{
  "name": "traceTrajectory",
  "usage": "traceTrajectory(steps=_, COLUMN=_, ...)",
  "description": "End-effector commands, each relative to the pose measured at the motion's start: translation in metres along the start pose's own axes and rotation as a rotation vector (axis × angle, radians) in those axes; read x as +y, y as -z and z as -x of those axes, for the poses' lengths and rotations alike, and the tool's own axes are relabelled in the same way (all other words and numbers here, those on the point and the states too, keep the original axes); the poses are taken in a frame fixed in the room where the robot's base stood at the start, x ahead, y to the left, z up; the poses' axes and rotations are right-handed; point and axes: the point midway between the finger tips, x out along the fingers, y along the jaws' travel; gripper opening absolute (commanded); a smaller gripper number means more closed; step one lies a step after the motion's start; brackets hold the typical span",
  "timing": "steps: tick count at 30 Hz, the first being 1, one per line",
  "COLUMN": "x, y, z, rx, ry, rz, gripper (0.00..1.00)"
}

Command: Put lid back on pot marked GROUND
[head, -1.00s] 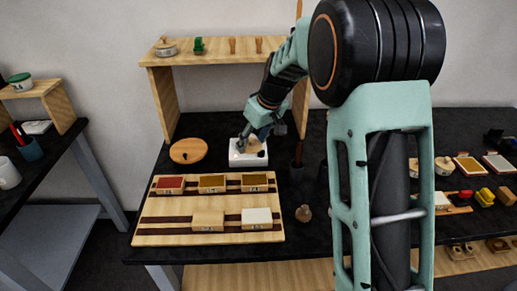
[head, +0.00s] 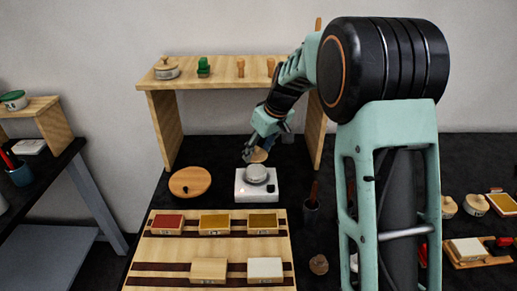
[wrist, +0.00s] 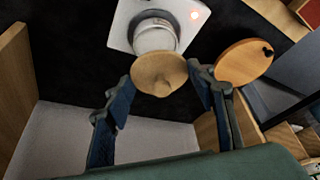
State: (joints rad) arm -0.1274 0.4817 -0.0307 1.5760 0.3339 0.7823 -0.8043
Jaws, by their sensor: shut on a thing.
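My gripper (head: 257,147) is shut on a round tan wooden lid (wrist: 160,74), with one finger on each side of it in the wrist view. The lid also shows in the head view (head: 259,155). A small grey-white pot (head: 257,174) stands on a white square heater plate (head: 240,190). The lid is off this pot, above and behind it in the head view. No lettering is legible on the pot, so I cannot tell whether it is marked GROUND.
A large round wooden disc (head: 190,182) lies left of the heater. In front is a wooden rack (head: 160,252) with several coloured blocks. A wooden shelf (head: 215,72) stands behind. A dark cup (head: 311,209) with a tool stands at right.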

Motion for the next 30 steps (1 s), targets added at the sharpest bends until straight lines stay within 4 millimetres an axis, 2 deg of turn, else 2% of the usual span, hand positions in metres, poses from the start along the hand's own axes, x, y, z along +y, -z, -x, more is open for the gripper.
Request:
traceTrajectory(steps=15, x=0.0, y=-0.02, z=-0.047, rx=-0.001, ry=0.0, rz=0.0, gripper=0.34)
traceTrajectory(steps=30, x=0.0, y=-0.021, z=-0.049, rx=-0.001, ry=0.0, rz=0.0, gripper=0.34)
